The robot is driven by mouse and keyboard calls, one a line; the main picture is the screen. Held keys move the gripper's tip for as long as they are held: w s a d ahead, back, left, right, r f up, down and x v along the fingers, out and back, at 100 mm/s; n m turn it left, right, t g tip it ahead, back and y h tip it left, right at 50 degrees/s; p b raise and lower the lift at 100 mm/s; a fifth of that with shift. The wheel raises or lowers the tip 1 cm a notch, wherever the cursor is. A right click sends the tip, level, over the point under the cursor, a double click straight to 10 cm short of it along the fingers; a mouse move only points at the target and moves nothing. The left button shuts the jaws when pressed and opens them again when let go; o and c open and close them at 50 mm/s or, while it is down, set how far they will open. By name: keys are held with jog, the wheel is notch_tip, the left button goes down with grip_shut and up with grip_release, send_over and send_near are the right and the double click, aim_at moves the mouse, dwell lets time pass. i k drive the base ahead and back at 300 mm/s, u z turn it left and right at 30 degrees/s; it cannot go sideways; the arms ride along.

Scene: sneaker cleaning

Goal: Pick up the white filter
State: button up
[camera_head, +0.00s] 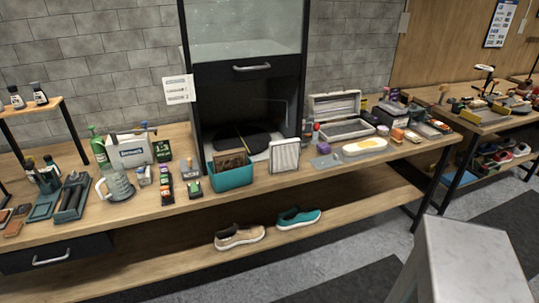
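The white filter (285,156) is a flat, square panel with a pale frame and a ribbed face. It stands nearly upright near the front edge of the wooden workbench (330,173), just right of a teal bin (233,178). It is in front of the open lower part of a black cabinet (248,85). Its back is hidden. My gripper is not in view.
An open grey case (335,108) and a white tray with a yellow pad (365,146) lie right of the filter. A mug (118,186) and bottles crowd the left. Two shoes rest on the lower shelf. A light grey block fills the bottom right.

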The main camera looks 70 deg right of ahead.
aim_at(284, 155)
jog(key=u, duration=0.7)
jog(key=k, duration=0.15)
jog(key=z, duration=3.1)
jog(key=i, duration=0.6)
jog(key=z, duration=0.05)
jog(key=k, duration=0.55)
jog(key=z, duration=0.05)
